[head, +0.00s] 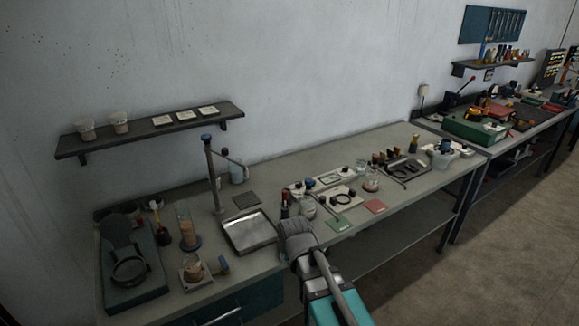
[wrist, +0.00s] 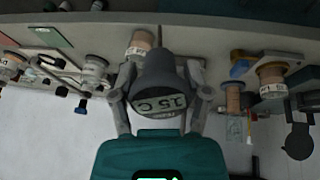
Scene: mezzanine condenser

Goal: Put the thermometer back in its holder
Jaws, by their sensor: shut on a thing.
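My gripper (wrist: 163,90) is shut on a dark grey, tapered thing with a pale panel reading "15 C", which I take to be the thermometer (wrist: 163,68). It sits between the two fingers in the wrist view, its wide end with the panel toward the camera. In the head view my gripper (head: 297,238) is over the bench's front edge, just right of the metal tray. The thermometer cannot be made out clearly there. I cannot tell which thing is the holder.
The bench (head: 270,190) carries a metal tray (head: 249,232), a tall stand (head: 213,175), a glass cylinder (head: 187,228) and a dark balance-like device (head: 130,265). Bottles and small mats crowd the middle. A shelf (head: 150,134) hangs above. The bench's back strip is mostly clear.

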